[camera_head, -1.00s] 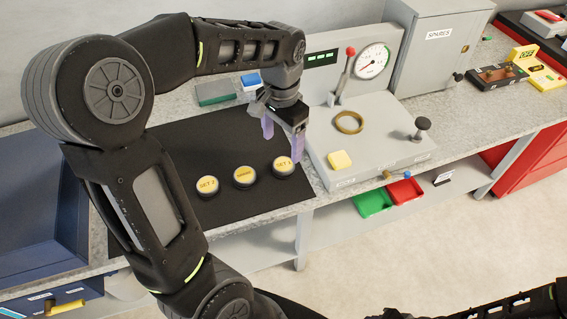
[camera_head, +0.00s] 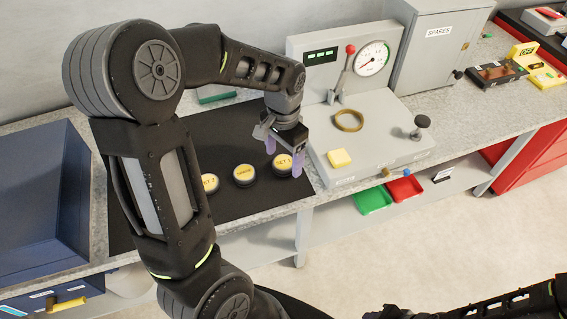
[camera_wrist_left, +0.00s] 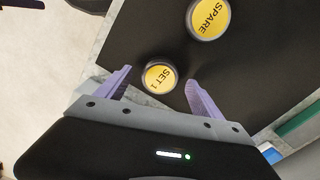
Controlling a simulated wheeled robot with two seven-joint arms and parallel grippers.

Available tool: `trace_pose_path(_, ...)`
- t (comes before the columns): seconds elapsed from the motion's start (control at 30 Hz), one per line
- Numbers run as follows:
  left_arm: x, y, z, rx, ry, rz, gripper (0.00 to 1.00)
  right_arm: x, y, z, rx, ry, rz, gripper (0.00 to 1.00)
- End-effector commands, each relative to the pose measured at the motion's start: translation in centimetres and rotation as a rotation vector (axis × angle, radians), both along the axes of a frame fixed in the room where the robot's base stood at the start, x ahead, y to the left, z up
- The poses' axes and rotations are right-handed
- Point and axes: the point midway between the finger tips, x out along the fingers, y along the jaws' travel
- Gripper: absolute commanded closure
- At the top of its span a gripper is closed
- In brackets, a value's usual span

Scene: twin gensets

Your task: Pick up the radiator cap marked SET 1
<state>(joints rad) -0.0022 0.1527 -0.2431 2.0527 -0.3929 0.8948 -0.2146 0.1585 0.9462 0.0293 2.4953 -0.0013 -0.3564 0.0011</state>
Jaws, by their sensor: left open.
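The radiator cap marked SET 1 (camera_head: 281,164) is a round dark cap with a yellow top, lying on the black mat (camera_head: 235,129) at the right end of a row of caps. My left gripper (camera_head: 284,153) is open, with its purple fingers pointing down around this cap. In the left wrist view the SET 1 cap (camera_wrist_left: 160,77) shows between the two open fingertips of the left gripper (camera_wrist_left: 158,79), with a gap on each side. My right gripper does not show; only part of my right arm is at the lower right.
The SPARE cap (camera_head: 244,175) and the SET 2 cap (camera_head: 209,182) lie to the left on the mat; my arm partly covers SET 2. A grey gauge console (camera_head: 385,150) with a lever, brass ring and yellow block stands close on the right. A blue bin (camera_head: 40,200) is at left.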

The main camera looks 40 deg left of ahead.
Motion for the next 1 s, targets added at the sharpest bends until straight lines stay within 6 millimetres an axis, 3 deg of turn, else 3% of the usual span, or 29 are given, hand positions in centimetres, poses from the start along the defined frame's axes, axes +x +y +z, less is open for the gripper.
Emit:
trace_pose_path(0.1, -0.05, 0.0, -0.82, 0.0, 0.001, 0.0, 0.23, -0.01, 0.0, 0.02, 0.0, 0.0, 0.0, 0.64)
trace_pose_path(0.67, -0.02, -0.01, -0.81, 0.0, 0.0, 0.0, 0.23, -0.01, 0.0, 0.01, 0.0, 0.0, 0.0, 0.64)
trace_pose_path(1.0, -0.02, -0.01, -0.81, 0.0, 0.0, 0.0, 0.49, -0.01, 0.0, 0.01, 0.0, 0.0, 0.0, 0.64)
